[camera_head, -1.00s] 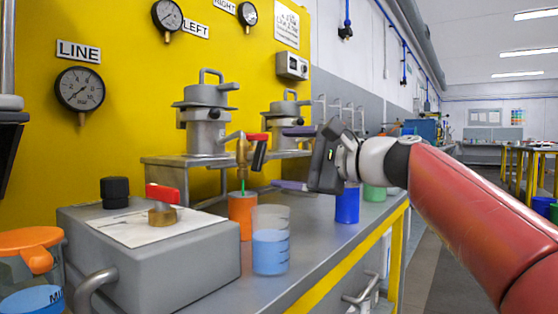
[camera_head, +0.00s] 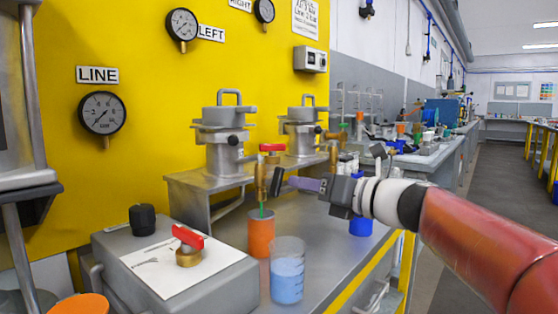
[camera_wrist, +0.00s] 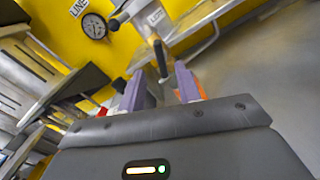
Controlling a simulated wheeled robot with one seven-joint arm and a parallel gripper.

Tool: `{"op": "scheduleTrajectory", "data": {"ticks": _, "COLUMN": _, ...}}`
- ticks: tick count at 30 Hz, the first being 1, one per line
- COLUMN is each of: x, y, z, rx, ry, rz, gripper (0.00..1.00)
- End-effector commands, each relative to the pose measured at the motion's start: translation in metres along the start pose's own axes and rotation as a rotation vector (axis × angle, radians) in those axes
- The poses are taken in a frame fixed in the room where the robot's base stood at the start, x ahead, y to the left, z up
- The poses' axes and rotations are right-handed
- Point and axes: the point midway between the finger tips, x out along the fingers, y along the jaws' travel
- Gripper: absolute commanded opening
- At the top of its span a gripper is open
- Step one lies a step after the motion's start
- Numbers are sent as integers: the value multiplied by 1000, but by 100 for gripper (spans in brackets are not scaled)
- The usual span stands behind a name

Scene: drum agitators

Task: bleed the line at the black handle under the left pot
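The left pot (camera_head: 222,140) stands on a metal stand in the head view. Below it a brass valve (camera_head: 261,178) carries the black handle (camera_head: 277,182), which hangs steeply, and a red handle (camera_head: 272,148) above. A green tube runs from the valve into an orange cup (camera_head: 261,240). My gripper (camera_head: 292,184) is at the right of the black handle, its purple fingers pointing toward it. In the wrist view my gripper (camera_wrist: 158,82) has its fingers apart, and the black handle (camera_wrist: 161,58) shows in the gap. I cannot tell whether they touch.
A clear beaker with blue liquid (camera_head: 286,278) stands in front of the orange cup. A grey box (camera_head: 150,288) with a red-handled brass valve (camera_head: 188,245) and black knob (camera_head: 142,220) is at left. A LINE gauge (camera_head: 102,113) hangs on the yellow wall. The right pot (camera_head: 303,130) is behind.

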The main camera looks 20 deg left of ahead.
Motion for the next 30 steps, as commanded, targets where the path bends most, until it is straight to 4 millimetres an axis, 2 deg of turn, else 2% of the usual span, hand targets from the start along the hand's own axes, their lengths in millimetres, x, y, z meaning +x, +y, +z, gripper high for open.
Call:
{"op": "scheduleTrajectory", "data": {"ticks": 12, "x": 60, "y": 0, "z": -2, "rx": 9, "ry": 2, "rz": 1, "gripper": 34}}
{"op": "scheduleTrajectory", "data": {"ticks": 15, "x": 70, "y": 0, "z": -2, "rx": 7, "ry": 2, "rz": 1, "gripper": 34}}
{"op": "scheduleTrajectory", "data": {"ticks": 26, "x": 76, "y": 0, "z": -2, "rx": 7, "ry": 1, "rz": -1, "gripper": 34}}
{"op": "scheduleTrajectory", "data": {"ticks": 30, "x": 76, "y": 0, "z": -2, "rx": 6, "ry": 1, "rz": -1, "gripper": 17}}
